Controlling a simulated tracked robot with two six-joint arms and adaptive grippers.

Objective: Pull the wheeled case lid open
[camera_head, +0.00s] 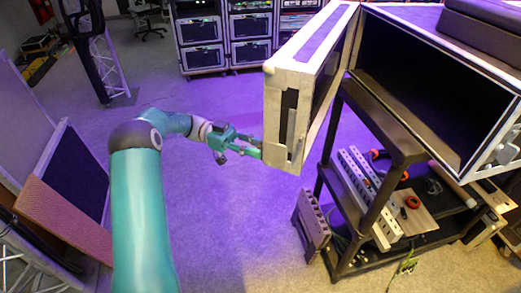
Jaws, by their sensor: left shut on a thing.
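The case (366,13) sits on top of a dark cart at the right, its dark inside showing. Its lid (275,100) stands swung out from the case's left side, with a pale frame, a purple strip on top and a dark slot in the end facing me. My left gripper (256,149) reaches in from the left and is shut at the lid's lower left edge. The exact contact of the fingertips is too small to make out. My right gripper is not in view.
The cart's shelf (425,240) holds power strips (362,185), red-handled tools and a cable. A grey slatted block (311,226) stands on the floor left of the cart. Panels (70,215) lean at the left. Rack cases (225,35) stand at the back. The middle floor is clear.

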